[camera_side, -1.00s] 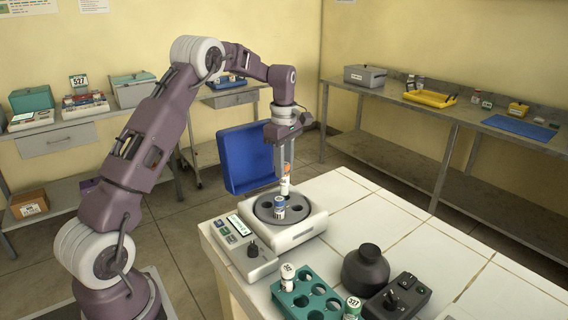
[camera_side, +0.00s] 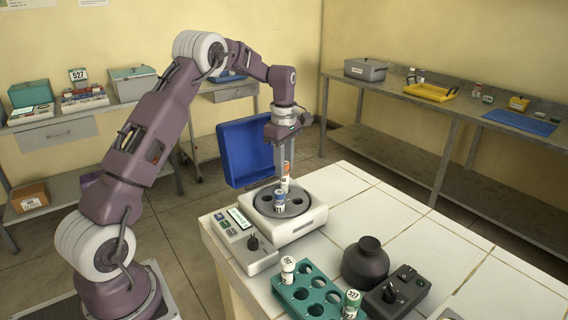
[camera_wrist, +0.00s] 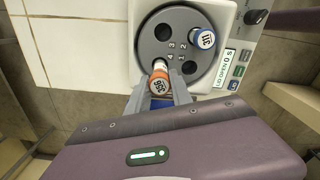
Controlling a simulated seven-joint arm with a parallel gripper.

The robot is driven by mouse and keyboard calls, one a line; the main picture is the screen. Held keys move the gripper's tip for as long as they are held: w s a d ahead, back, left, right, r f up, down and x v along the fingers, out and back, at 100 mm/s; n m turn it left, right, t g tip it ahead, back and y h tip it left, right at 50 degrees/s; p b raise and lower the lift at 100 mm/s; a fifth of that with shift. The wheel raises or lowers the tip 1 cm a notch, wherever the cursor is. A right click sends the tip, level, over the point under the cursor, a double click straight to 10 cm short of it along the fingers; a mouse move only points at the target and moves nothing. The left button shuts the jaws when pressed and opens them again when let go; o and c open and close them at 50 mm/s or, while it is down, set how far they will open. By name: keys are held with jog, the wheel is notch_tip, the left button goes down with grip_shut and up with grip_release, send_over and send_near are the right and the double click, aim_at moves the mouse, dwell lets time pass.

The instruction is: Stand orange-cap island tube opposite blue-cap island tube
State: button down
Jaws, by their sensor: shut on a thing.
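The orange-cap tube (camera_wrist: 159,79) is held between the fingers of my gripper (camera_wrist: 160,92), which is shut on it. In the side view, this tube (camera_side: 285,184) is upright at the back of the grey rotor (camera_side: 268,207). The blue-cap tube (camera_wrist: 204,39) stands in a rotor hole; in the side view it (camera_side: 280,200) is in front of the held tube. In the wrist view, the held tube lies diagonally across the rotor from the blue-cap tube. I cannot tell how far it is into its hole. Two other rotor holes are empty.
The centrifuge's control panel (camera_side: 242,228) is at its left.

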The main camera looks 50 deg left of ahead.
jog(key=shift+f, duration=0.1)
jog(key=shift+f, duration=1.55)
jog(key=c, duration=0.7)
grip_release()
jog(key=shift+c, duration=0.2)
jog(key=shift+r, duration=0.1)
jog(key=shift+r, duration=3.65)
